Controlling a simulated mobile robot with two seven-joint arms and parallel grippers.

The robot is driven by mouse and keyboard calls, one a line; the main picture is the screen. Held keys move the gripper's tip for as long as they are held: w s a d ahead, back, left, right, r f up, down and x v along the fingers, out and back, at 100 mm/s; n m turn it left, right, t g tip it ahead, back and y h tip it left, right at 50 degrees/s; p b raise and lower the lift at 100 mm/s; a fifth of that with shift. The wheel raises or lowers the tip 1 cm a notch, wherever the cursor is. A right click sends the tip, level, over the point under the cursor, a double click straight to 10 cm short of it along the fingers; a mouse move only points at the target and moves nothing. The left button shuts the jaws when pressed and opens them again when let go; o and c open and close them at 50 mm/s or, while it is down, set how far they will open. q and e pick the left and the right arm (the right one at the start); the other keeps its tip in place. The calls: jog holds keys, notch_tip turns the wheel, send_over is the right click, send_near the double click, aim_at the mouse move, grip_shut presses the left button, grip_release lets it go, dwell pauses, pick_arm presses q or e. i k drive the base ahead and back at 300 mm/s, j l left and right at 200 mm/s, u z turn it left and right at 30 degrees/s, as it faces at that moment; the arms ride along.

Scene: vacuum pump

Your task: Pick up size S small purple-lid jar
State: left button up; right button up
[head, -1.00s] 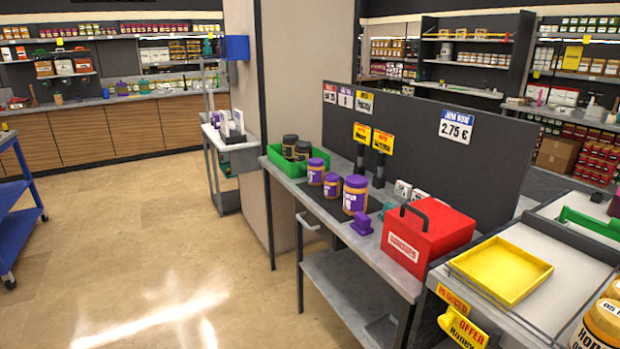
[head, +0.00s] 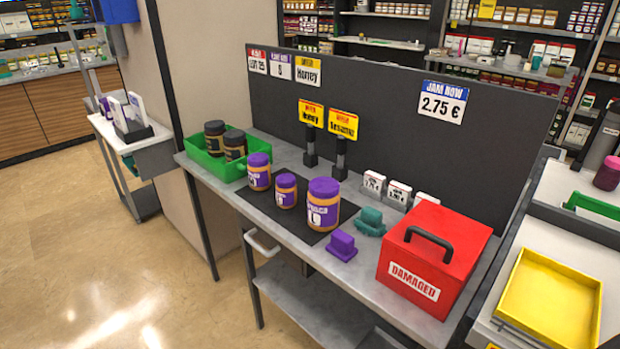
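Three purple-lid jars with orange-brown contents stand upright on a dark mat (head: 262,208) on the grey table. The smallest purple-lid jar (head: 286,192) is in the middle. A medium purple-lid jar (head: 259,172) stands to its left, and the largest purple-lid jar (head: 323,206) stands to its right. The size letters on the labels are too small to read surely. The small jar stands apart from the large one and close to the medium one. Neither of my grippers shows in the head view.
A green bin (head: 214,163) with dark-lid jars is at the table's left end. A purple block-like item (head: 342,246), a teal one (head: 370,222) and a red "DAMAGED" box (head: 433,262) stand to the right. A dark panel (head: 390,128) rises behind. Floor in front is clear.

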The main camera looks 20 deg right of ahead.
aim_at(285, 187)
jog(key=i+j+z, duration=0.85)
jog(key=i+l, duration=0.05)
jog(key=i, duration=0.1)
